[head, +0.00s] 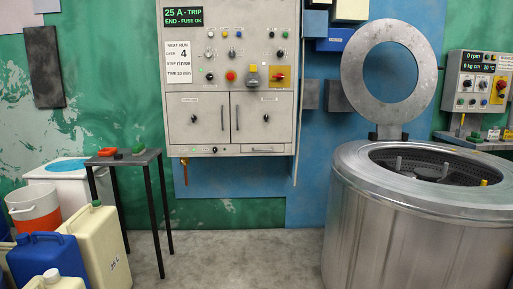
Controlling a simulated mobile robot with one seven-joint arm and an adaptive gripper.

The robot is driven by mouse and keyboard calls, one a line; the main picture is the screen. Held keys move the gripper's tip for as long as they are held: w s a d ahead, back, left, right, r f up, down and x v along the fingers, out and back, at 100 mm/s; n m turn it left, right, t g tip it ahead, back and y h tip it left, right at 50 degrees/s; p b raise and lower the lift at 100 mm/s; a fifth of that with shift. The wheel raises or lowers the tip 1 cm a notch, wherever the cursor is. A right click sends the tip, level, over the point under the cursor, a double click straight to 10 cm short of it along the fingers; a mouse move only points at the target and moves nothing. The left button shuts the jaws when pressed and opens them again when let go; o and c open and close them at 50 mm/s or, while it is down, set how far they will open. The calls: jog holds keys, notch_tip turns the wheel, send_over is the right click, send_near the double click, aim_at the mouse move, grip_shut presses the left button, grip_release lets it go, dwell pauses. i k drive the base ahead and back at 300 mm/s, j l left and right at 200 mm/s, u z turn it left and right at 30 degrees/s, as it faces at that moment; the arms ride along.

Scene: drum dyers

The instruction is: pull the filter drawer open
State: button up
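A grey control cabinet (178,60) hangs on the back wall in the middle of the head view. Along its bottom edge, on the right, is a narrow flat panel with a slim slot or handle (263,148); it looks like a small drawer front and sits flush, closed. I cannot read any label on it, so I cannot tell for sure that it is the filter drawer. My gripper is not in view.
A steel drum (376,222) with its round lid (350,75) raised stands at the right. A small dark table (126,158), a yellow canister (98,250) and a blue canister (45,258) stand at the left. The floor (235,255) between is clear.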

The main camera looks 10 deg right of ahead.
aim_at(245, 147)
jog(key=i+l, duration=0.15)
jog(key=i, duration=0.35)
jog(key=i+l+u, duration=0.15)
jog(key=i, duration=0.35)
jog(key=i+l, duration=0.25)
jog(key=i, duration=0.25)
jog(key=i+l+u, duration=0.15)
jog(key=i, duration=0.35)
jog(key=i+l, duration=0.35)
jog(key=i, duration=0.15)
jog(key=i+l+u, duration=0.1)
jog(key=i+l, duration=0.2)
jog(key=i, duration=0.2)
